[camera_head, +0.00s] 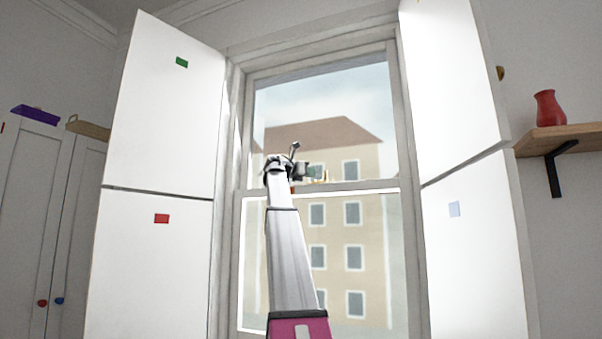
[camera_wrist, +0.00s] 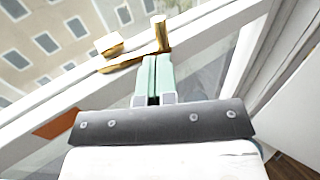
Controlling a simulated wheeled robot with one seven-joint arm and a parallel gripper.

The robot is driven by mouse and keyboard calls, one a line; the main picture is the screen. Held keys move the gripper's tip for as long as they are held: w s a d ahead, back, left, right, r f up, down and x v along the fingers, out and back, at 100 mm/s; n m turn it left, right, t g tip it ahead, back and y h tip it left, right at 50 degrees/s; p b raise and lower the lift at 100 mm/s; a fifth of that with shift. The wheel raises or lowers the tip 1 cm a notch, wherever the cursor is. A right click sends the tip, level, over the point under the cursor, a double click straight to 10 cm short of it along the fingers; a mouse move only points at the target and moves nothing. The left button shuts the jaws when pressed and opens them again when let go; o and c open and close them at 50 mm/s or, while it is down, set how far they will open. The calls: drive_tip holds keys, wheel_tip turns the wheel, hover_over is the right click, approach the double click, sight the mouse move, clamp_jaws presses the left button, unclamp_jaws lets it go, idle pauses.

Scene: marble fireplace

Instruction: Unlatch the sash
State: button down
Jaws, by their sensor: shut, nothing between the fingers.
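The sash window has a white frame, and its meeting rail (camera_head: 365,185) crosses the middle in the head view. A brass latch (camera_wrist: 125,62) sits on the rail in the wrist view, with a squarish block at its left and an upright knob (camera_wrist: 161,33) at its right. In the head view only small brass bits of the latch (camera_head: 321,178) show beside my gripper. My gripper (camera_wrist: 154,60) has pale green fingers, shut and empty. Their tips are at the latch, just below the knob in the wrist view; I cannot tell whether they touch it.
White shutter panels stand open at the left (camera_head: 165,110) and right (camera_head: 450,90) of the window. A wooden shelf (camera_head: 560,139) with a red vase (camera_head: 548,108) is at the far right. A white cabinet (camera_head: 35,200) stands at the far left. An orange patch (camera_wrist: 58,125) lies below the latch.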

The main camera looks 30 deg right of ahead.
drive_tip(key=d, duration=0.5)
drive_tip(key=shift+w, duration=0.4)
drive_tip(key=shift+d, duration=0.1)
drive_tip(key=shift+d, duration=0.75)
